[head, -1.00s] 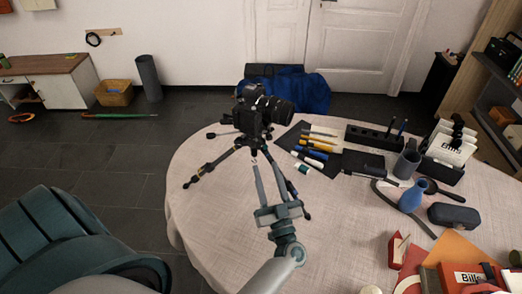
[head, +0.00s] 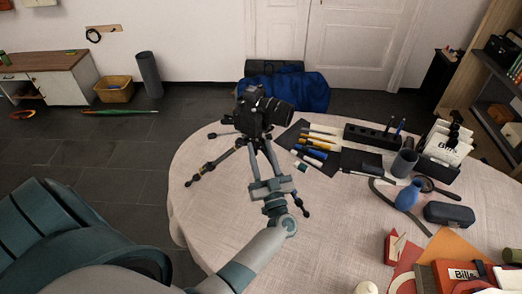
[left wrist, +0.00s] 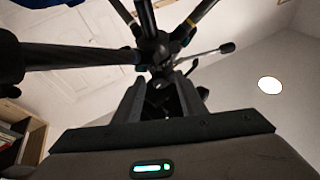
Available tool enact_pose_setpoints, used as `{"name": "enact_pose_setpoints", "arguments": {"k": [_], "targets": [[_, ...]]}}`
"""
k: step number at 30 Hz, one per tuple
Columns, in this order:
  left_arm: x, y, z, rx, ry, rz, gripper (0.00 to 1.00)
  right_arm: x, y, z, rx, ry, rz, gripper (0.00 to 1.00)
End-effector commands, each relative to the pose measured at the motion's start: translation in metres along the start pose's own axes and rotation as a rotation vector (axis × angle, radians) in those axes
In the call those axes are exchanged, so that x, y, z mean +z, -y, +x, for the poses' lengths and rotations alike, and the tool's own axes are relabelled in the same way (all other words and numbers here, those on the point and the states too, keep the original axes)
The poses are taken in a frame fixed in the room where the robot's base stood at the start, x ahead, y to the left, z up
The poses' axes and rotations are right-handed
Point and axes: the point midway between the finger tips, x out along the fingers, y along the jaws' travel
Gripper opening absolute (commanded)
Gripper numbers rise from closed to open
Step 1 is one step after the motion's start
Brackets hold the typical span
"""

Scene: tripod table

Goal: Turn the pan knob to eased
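A black camera (head: 258,108) sits on a small dark tripod (head: 213,165) with spread legs on the round table. A thin handle (head: 221,134) sticks out left from the tripod head; a thin rod with a dark end (left wrist: 212,52) shows in the left wrist view. My left gripper (head: 257,152) reaches up from the front, its fingers apart just below the camera. In the left wrist view its two fingers (left wrist: 156,88) stand apart beneath the tripod's hub. Something small and dark lies between or behind the tips; I cannot tell whether it is the pan knob. My right gripper is out of view.
Pens and markers (head: 312,149) lie on a dark mat right of the tripod. The table's (head: 200,215) left side is clear.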

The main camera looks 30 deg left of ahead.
Motion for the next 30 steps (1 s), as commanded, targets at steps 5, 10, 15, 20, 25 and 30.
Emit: {"name": "enact_pose_setpoints", "arguments": {"k": [5, 10, 15, 20, 25, 30], "targets": [[0.000, 0.000, 0.000, 0.000, 0.000, 0.000, 0.09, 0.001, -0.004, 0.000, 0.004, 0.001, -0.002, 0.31], [0.000, 0.000, 0.000, -0.001, 0.000, -0.003, 0.00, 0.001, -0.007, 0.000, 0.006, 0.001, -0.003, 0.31], [0.002, -0.001, -0.001, -0.031, 0.002, -0.071, 0.00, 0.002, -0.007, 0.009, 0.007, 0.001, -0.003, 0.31], [0.000, -0.001, 0.000, -0.052, 0.001, -0.124, 0.00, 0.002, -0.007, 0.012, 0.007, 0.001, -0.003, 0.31], [0.000, -0.001, 0.000, -0.050, 0.000, -0.123, 0.00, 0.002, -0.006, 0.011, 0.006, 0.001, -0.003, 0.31], [0.000, -0.001, 0.000, -0.050, 0.000, -0.122, 0.37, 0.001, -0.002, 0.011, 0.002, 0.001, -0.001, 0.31]]}}
